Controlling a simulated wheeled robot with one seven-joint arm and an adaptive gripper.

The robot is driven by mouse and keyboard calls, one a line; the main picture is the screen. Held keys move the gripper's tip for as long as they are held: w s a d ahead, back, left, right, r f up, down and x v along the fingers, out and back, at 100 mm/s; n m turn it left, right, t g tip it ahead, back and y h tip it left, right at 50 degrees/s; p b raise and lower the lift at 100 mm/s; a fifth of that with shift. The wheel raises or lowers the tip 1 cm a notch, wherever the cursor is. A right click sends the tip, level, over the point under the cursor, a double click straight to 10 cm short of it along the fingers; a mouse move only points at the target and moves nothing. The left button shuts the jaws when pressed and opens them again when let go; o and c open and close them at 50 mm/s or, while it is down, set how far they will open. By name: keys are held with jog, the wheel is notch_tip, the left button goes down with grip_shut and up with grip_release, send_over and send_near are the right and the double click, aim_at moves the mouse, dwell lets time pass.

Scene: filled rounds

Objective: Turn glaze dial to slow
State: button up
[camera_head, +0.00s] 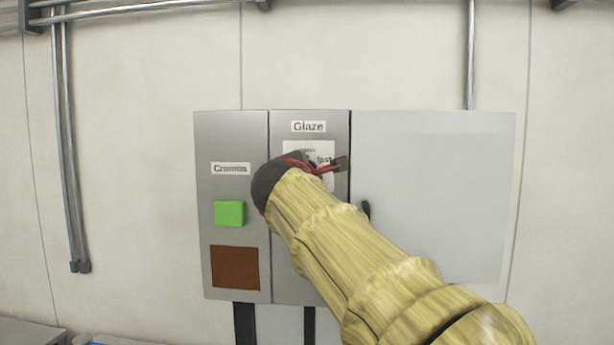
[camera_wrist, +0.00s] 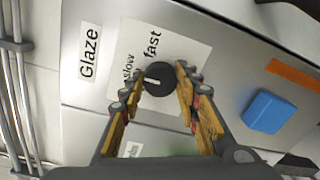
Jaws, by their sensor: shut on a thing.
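The glaze dial is a round black knob with a white pointer line, seen in the wrist view (camera_wrist: 158,86). It sits on a white card (camera_wrist: 188,50) with "slow" and "fast" printed by it, under a "Glaze" label (camera_head: 309,127). In the wrist view the pointer lies toward the picture's left, on the side of the "slow" word (camera_wrist: 129,67); its exact alignment is hard to tell. My gripper (camera_wrist: 160,74) has a finger on each side of the knob and is shut on it. In the head view my wrist and gripper (camera_head: 328,165) hide the dial.
Left of the Glaze panel, a "Crumbs" panel carries a green button (camera_head: 229,213) and a brown square (camera_head: 235,267). Below the dial are a blue block (camera_wrist: 268,111) and an orange strip (camera_wrist: 292,75). A large blank grey door (camera_head: 440,180) is at right.

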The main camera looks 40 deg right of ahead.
dwell(0.3)
jog(key=o, duration=1.1)
jog(key=shift+o, duration=0.3)
jog(key=v, duration=1.2)
jog(key=shift+f, duration=0.1)
